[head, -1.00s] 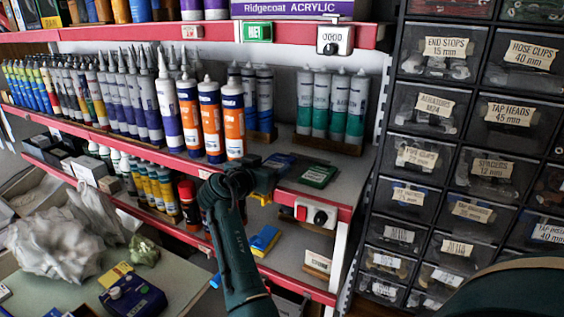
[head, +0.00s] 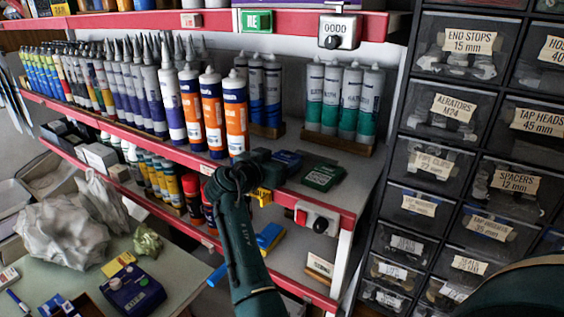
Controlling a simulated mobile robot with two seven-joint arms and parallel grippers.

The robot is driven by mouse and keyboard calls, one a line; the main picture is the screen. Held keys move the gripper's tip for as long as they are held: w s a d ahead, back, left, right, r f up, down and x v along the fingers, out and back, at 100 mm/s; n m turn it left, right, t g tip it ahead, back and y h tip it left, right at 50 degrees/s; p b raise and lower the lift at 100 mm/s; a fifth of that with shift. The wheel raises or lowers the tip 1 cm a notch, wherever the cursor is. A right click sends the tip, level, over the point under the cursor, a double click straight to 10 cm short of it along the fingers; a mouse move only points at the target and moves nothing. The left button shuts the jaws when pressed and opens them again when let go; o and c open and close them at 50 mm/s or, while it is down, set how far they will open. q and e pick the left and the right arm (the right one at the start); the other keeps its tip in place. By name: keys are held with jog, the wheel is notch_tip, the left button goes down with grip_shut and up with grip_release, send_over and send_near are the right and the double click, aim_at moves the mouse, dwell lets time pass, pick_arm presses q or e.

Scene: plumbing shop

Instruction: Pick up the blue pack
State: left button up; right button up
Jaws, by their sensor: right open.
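The blue pack (head: 288,158) lies flat on the grey middle shelf, beside a green pack (head: 323,177) to its right. My right gripper (head: 274,168) reaches in over the red shelf edge from below. Its jaws are open and lie just left of the blue pack, close to its near end. The gripper hides part of the pack's left side, and I cannot tell whether they touch. My left gripper is not in view.
Orange-and-white cartridges (head: 236,115) stand left behind the gripper. Green-and-grey cartridges (head: 346,100) stand behind the packs. A red-and-white dial box (head: 317,218) sits on the shelf edge. Labelled drawers (head: 430,165) rise at the right. The shelf right of the green pack is clear.

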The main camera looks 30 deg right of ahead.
jog(key=c, duration=0.8)
